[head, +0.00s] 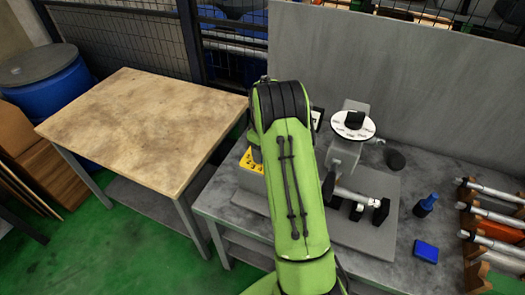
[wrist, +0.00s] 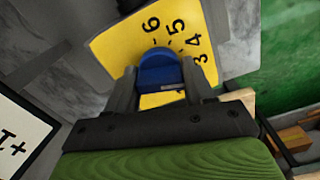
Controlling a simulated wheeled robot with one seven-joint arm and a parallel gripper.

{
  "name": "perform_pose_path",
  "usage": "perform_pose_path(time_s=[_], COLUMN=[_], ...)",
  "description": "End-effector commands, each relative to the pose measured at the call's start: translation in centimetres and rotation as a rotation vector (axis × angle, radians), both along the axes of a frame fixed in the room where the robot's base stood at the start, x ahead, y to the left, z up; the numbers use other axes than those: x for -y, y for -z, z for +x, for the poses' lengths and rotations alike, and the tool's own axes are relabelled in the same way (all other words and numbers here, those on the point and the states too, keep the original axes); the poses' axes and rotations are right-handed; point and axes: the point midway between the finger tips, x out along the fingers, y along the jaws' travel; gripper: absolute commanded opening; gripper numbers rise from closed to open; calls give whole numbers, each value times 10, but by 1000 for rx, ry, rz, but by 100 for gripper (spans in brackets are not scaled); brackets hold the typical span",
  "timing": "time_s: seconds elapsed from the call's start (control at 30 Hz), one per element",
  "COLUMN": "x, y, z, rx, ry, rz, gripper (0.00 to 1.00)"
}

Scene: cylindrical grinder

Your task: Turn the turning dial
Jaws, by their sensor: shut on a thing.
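The turning dial is a blue knob (wrist: 158,68) in front of a yellow numbered plate (wrist: 120,45) in the wrist view. The digits 6, 5, 4 and 3 show around the knob. My gripper (wrist: 160,80) is shut on the knob, one dark finger on each side of it. In the head view a corner of the yellow plate (head: 250,162) shows to the left of my green arm. The knob and my gripper are hidden behind the arm there.
The dial belongs to a grey machine (head: 345,160) on a grey bench (head: 400,255). A white round scale (head: 352,125) with a black knob tops the machine. A blue bottle (head: 426,204), a blue box (head: 426,251) and a rack of shafts stand right. A bare wooden table (head: 140,120) is left.

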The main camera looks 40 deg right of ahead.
Motion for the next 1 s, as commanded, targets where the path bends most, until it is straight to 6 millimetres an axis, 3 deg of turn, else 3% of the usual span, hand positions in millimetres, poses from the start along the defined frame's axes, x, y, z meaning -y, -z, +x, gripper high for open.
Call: perform_pose_path(time_s=[0.1, 0.13, 0.27, 0.53, 0.63, 1.0], x=[0, 0, 0, 0, 1, 1], y=[1, 1, 1, -1, -11, -113], z=[-1, -2, -1, 0, 0, 0], rx=[-4, -5, -3, -1, 2, 3], ry=[3, 3, 3, 2, 2, 4], rz=[1, 1, 1, 0, -2, -2], gripper=[22, 57, 77, 77, 77, 77])
